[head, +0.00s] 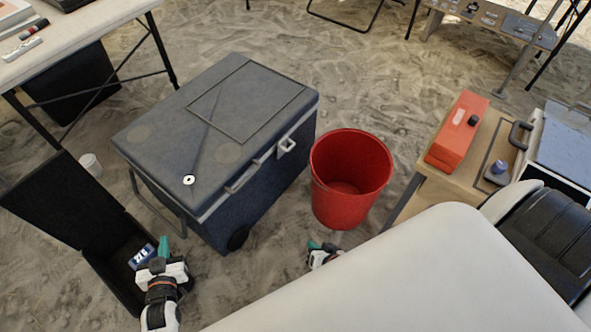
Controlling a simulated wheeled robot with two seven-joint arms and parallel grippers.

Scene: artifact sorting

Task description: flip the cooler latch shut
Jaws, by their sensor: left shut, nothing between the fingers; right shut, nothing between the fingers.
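The dark blue cooler (230,215) stands on the sand left of centre with its lid (180,130) down. A pale grey latch (286,147) sits at the lid seam on the cooler's right-facing side. I cannot tell whether the latch is flipped shut. A long grey handle (243,178) lies nearer along the same side. My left gripper (164,246) is shut and empty, in front of the cooler's near left corner. My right gripper (314,245) is shut and empty, below the red bucket and right of the cooler, partly hidden behind my white body.
A red bucket (338,205) stands right of the cooler, close to the latch side. An open black case (70,212) holding a blue item (142,257) lies left. A white cup (90,164) is nearby. A wooden table (425,190) with an orange box (458,130) stands right.

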